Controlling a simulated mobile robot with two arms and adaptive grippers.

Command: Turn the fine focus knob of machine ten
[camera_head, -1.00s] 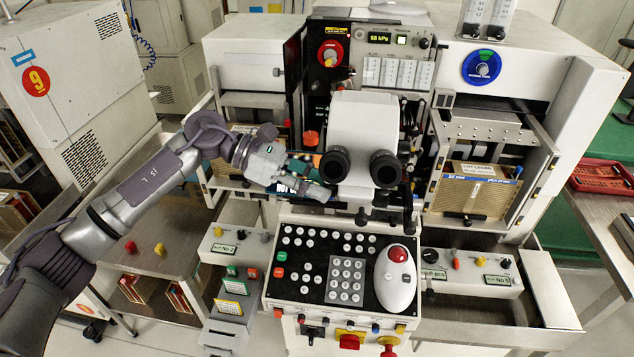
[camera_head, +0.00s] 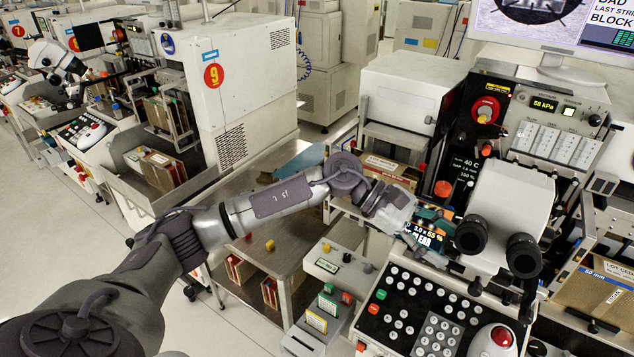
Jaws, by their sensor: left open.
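The machine in front of me has a white microscope head (camera_head: 510,215) with two black eyepieces (camera_head: 472,235). A small dark knob (camera_head: 475,287) shows below the head; I cannot tell whether it is the fine focus knob. My left gripper (camera_head: 436,240) is just left of the eyepieces, in front of a small lit display (camera_head: 424,236) that it partly covers. It is open, with no object seen between its fingers. Whether its tips touch the microscope cannot be told. My right gripper is not in view.
A metal side table (camera_head: 265,262) stands left, beside the machine marked 9 (camera_head: 240,90).

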